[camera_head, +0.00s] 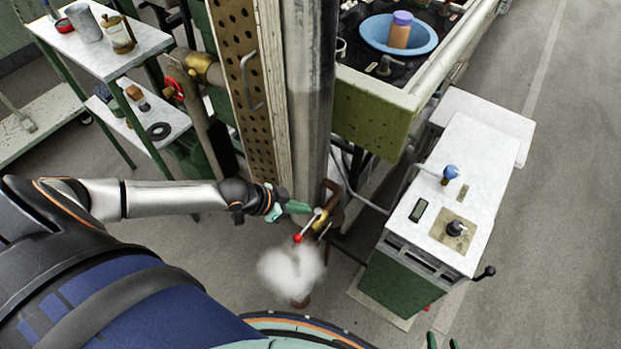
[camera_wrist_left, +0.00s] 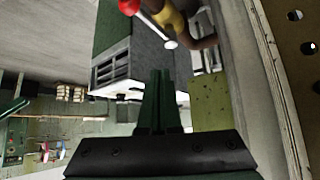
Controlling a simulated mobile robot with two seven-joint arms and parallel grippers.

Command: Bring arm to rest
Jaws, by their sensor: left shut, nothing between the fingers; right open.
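My left arm reaches in from the left in the head view. Its gripper (camera_head: 298,207) is shut and empty, close beside a brass valve (camera_head: 320,220) on a brown pipe at the foot of the grey column. In the left wrist view the fingers (camera_wrist_left: 160,100) are together with nothing between them, and the brass valve (camera_wrist_left: 168,18) shows beyond them. A red knob (camera_head: 298,238) sits on the valve's lever. I cannot tell whether the fingers touch the valve. The green fingertips of my right gripper (camera_head: 442,342) show apart at the bottom edge; the rest is out of view.
White steam (camera_head: 291,272) hangs below the valve. A perforated tan panel (camera_head: 245,80) and the grey column (camera_head: 310,100) stand beside the left gripper. A green and white control cabinet (camera_head: 440,215) stands to the right. A white shelf table (camera_head: 95,50) is at upper left. Floor at right is clear.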

